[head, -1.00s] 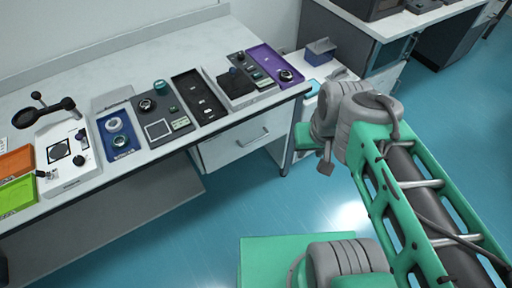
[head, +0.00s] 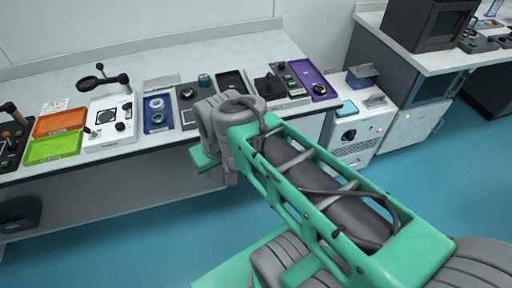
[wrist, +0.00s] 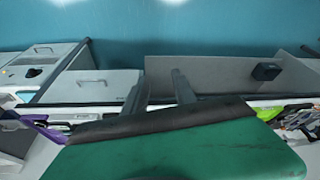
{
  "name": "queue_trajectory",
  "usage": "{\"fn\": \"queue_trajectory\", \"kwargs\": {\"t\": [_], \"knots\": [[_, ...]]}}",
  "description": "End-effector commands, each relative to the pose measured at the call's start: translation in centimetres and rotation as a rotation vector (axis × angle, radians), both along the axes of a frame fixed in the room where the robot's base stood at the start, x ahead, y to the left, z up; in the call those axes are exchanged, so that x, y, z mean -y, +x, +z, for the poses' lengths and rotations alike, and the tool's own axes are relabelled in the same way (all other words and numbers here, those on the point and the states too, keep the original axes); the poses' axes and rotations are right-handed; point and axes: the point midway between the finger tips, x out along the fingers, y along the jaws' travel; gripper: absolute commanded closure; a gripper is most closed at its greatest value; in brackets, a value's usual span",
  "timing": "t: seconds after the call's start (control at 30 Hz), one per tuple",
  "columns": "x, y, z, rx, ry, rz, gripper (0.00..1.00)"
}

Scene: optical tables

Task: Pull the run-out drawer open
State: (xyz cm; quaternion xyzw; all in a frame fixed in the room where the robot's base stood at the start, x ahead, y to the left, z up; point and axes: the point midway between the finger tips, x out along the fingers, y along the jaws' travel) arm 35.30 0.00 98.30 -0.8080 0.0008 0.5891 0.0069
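The drawer under the long bench shows in the wrist view as a pale grey front (wrist: 105,91) with a bar handle (wrist: 92,81); it looks shut. In the head view my arm covers most of it, and only a pale strip (head: 309,127) shows right of the arm. No run-out label is readable. My gripper (wrist: 162,76) has its two dark fingers apart with nothing between them, to the right of the drawer handle in the wrist view. In the head view its green hand (head: 205,158) is in front of the bench edge, fingers hidden.
The long bench (head: 130,64) holds an orange tray (head: 60,122), a green tray (head: 52,147), a blue tray (head: 158,113) and a purple tray (head: 310,78). A white cabinet (head: 352,137) stands right of it. Open blue floor (head: 440,200) lies in front.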

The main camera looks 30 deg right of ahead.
Motion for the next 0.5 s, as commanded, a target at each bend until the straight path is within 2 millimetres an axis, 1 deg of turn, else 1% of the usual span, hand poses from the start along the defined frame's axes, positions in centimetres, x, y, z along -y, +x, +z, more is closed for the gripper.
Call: {"fn": "queue_trajectory", "kwargs": {"t": [0.03, 0.07, 0.17, 0.2, 0.27, 0.3, 0.37, 0.4, 0.47, 0.5], "knots": [[0.7, 0.7, -2.6, 0.012, 0.016, -0.036, 0.67], [1.2, 1.5, -4.0, 0.028, 0.033, -0.070, 0.67], [3.6, 4.9, -9.9, 0.111, 0.121, -0.215, 0.67], [4.9, 6.4, -12.5, 0.155, 0.173, -0.288, 0.67], [7.2, 8.8, -16.2, 0.231, 0.262, -0.408, 0.67], [8.9, 10.1, -18.3, 0.285, 0.325, -0.489, 0.67], [11.9, 11.8, -21.3, 0.370, 0.425, -0.616, 0.67], [14.0, 12.6, -23.3, 0.431, 0.496, -0.702, 0.67], [17.6, 13.4, -26.0, 0.527, 0.609, -0.833, 0.67], [20.2, 13.6, -27.5, 0.597, 0.685, -0.921, 0.67]]}}
